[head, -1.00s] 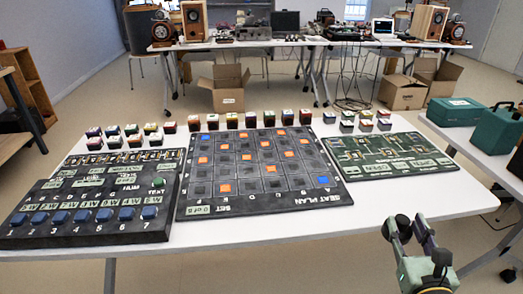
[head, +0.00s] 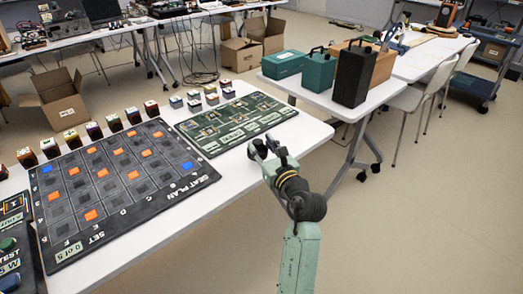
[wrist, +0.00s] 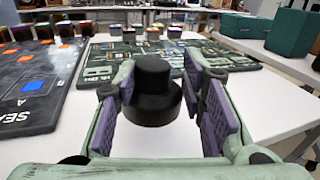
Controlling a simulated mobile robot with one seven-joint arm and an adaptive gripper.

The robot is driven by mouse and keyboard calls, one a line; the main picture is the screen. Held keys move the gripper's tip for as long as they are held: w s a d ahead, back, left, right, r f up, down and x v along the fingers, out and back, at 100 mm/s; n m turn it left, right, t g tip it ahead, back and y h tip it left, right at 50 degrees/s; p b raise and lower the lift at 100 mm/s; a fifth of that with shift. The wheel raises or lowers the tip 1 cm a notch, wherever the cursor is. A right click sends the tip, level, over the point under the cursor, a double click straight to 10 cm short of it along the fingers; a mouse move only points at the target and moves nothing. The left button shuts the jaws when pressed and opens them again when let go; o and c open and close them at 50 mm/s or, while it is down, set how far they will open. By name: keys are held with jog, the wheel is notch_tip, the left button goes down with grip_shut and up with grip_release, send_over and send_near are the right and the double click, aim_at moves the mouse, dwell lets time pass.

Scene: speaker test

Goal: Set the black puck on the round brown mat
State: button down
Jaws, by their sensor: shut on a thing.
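The black puck (wrist: 152,98), a dark stepped cylinder with a narrower top, is upright between the purple-lined fingers of my gripper (wrist: 158,82) in the wrist view. My gripper is shut on it. In the head view my gripper (head: 264,149) is at the white table's near right edge, beside the green board; the puck is small and dark there, hard to separate from the fingers. I cannot make out a round brown mat in either view.
A green circuit board (head: 232,121) and a dark seat-plan board (head: 115,185) lie on the table, with several small cubes behind. Teal cases (head: 283,64) and a black box (head: 353,73) stand on a side table at right. Open floor lies between.

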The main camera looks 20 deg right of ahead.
aim_at(265, 158)
jog(key=shift+w+d, duration=0.15)
jog(key=shift+w, duration=0.3)
jog(key=shift+w+f, duration=0.15)
jog(key=shift+f, duration=1.65)
jog(key=shift+f, duration=0.1)
jog(key=c, duration=1)
grip_release()
jog(key=shift+f, duration=0.1)
jog(key=shift+c, duration=0.2)
